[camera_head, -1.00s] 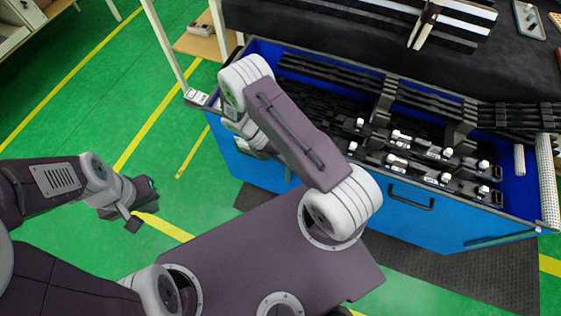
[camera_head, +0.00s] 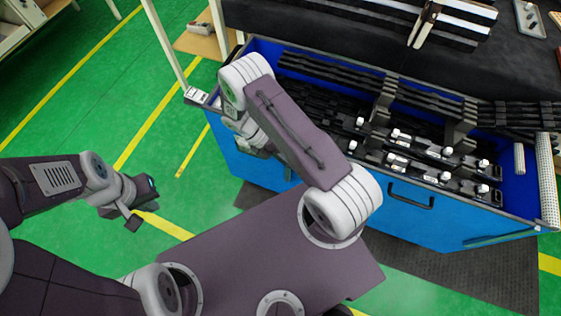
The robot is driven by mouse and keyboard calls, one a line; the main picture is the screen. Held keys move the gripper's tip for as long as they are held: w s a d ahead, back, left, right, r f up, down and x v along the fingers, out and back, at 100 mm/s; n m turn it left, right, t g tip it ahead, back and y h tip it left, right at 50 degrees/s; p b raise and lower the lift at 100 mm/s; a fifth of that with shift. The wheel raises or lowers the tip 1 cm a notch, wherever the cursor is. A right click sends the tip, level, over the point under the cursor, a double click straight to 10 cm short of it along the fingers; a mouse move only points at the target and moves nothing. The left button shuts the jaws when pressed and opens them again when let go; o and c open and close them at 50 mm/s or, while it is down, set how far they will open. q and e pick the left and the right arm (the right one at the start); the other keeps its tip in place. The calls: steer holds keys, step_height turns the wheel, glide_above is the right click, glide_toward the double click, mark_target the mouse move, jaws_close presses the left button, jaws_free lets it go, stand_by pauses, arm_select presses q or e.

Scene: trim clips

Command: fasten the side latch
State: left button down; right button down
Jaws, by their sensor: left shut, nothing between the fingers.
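A blue crate (camera_head: 350,188) stands at the right, full of black trim parts (camera_head: 330,105). A dark handle (camera_head: 410,196) is on its front wall. I cannot make out a side latch; part of the crate's left side is hidden by my right arm. My left gripper (camera_head: 134,221) is at the left, over the green floor, shut and empty. It is well apart from the crate. My right arm is folded in front of the crate's left end. Its gripper does not show.
White-topped clips (camera_head: 400,137) sit on the black parts along the crate's front. A dark table (camera_head: 330,30) stands behind the crate. A pale post and a small white-labelled box (camera_head: 196,96) are at the crate's left corner. The green floor at the left is open.

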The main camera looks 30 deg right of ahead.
stand_by(0.5)
steer(key=shift+w+a+f+b, duration=0.2)
steer(key=shift+w+a+b, duration=0.3)
steer(key=shift+w+b, duration=0.1)
